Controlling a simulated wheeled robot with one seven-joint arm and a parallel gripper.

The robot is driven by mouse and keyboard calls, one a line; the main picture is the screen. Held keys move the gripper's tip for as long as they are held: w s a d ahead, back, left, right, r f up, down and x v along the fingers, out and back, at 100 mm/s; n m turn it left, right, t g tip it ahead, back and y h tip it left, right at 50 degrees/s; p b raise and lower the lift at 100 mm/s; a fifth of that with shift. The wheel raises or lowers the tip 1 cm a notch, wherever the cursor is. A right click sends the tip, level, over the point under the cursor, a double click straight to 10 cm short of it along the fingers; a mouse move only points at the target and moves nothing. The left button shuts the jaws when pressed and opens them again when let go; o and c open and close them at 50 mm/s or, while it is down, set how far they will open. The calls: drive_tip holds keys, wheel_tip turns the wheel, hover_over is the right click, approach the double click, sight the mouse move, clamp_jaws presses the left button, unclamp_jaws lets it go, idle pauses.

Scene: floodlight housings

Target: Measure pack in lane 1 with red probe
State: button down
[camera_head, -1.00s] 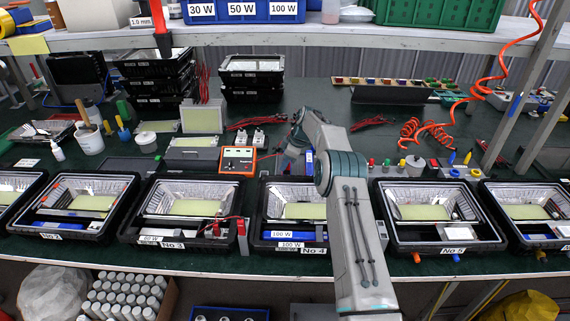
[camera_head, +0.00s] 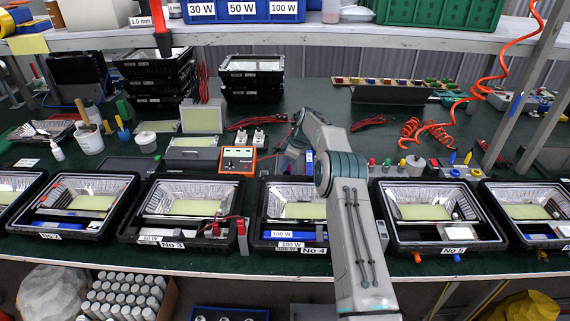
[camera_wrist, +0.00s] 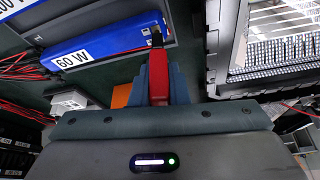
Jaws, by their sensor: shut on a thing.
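My gripper (camera_wrist: 160,72) is shut on the red probe (camera_wrist: 158,86) in the wrist view. The probe's dark tip points up the picture, at the right end of a blue pack (camera_wrist: 105,42) labelled 60 W. I cannot tell whether the tip touches the pack. The pack lies in a grey holder, and a second label ending in "00 W" shows to its upper left. No lane number is readable there. In the head view my gripper (camera_head: 291,158) is blurred, near the orange meter (camera_head: 238,160); the probe is not clear there.
In the wrist view a black housing (camera_wrist: 215,45) with a shiny reflector stands close on the right. In the head view a row of housings lines the bench front, including No 3 (camera_head: 150,237) and No 5 (camera_head: 440,243). Black housings (camera_head: 155,85) are stacked at the back.

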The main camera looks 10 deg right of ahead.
drive_tip(key=shift+f+b, duration=0.4)
drive_tip(key=shift+b, duration=0.05)
idle(1.8)
drive_tip(key=shift+r+p, duration=1.9)
drive_tip(key=shift+r, duration=1.7)
